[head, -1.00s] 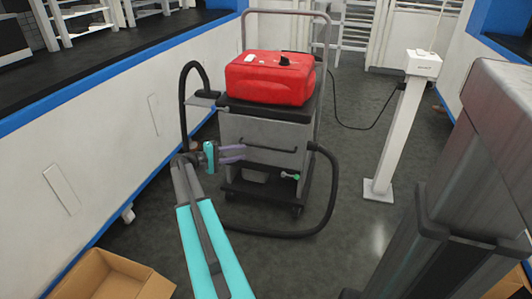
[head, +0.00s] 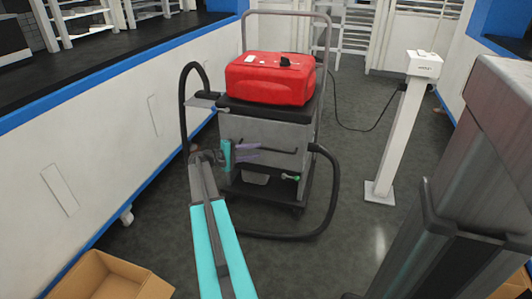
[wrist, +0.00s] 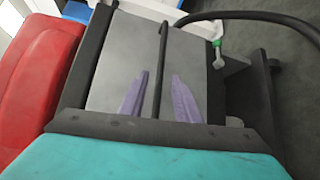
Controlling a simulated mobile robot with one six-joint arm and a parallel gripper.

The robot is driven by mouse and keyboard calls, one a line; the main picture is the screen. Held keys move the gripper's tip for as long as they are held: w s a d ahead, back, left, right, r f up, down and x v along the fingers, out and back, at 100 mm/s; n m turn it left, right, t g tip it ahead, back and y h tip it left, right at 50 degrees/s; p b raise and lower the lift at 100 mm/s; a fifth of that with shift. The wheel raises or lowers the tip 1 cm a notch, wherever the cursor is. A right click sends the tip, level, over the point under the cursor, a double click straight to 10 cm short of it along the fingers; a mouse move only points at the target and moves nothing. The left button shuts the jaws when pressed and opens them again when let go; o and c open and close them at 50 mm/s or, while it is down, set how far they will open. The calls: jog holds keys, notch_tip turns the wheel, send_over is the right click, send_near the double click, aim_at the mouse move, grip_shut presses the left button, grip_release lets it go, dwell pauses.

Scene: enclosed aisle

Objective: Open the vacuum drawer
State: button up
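The vacuum cart's drawer front (head: 283,134) is a grey panel below the cart top, with a dark bar handle (head: 283,151) across it. The panel looks closed. My gripper (head: 259,151) has purple fingers and is open at the panel's left part, by the handle's left end. In the wrist view the drawer front (wrist: 118,60) fills the middle, and the handle (wrist: 162,60) runs between the two spread fingers of my gripper (wrist: 160,76). The fingers do not grip it. I cannot tell how deep the handle sits between them.
A red case (head: 270,78) lies on the cart top. A black hose (head: 334,190) loops around the cart's right side and front. A white post (head: 400,130) stands to the right. A cardboard box (head: 110,278) is at lower left. A white wall borders the left.

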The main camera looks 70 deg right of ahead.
aim_at(265, 149)
jog(key=shift+b+x, duration=0.75)
jog(key=shift+x, duration=2.5)
jog(key=shift+c, duration=0.5)
